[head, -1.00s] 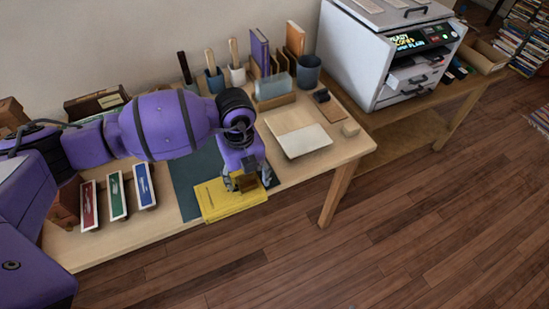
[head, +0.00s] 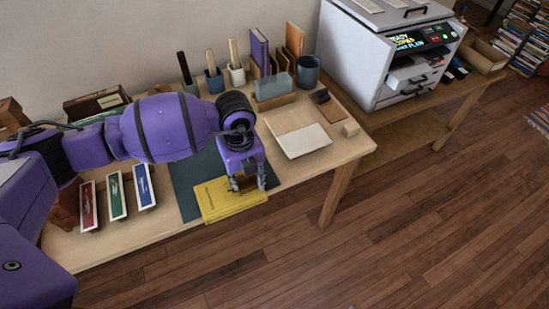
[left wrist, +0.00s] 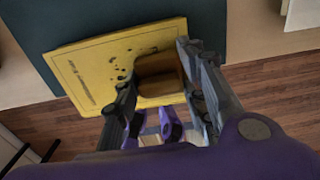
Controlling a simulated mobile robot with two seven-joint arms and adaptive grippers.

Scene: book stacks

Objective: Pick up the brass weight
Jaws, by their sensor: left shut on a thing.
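The brass weight (left wrist: 158,75) shows in the left wrist view as a brownish-gold block between my finger pads, over a yellow book (left wrist: 100,68). My left gripper (left wrist: 160,88) is shut on it. In the head view my left gripper (head: 247,184) points down over the right part of the yellow book (head: 222,203), near the table's front edge. There the fingers mostly hide the weight. I cannot tell whether the weight touches the book. My right gripper is not in view.
The book lies partly on a dark mat (head: 188,176). Red, green and blue labelled strips (head: 116,197) lie at left. A tan board with a pale sheet (head: 305,142) lies at right, a small wooden block (head: 350,129) beyond it. Cups and book holders line the back.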

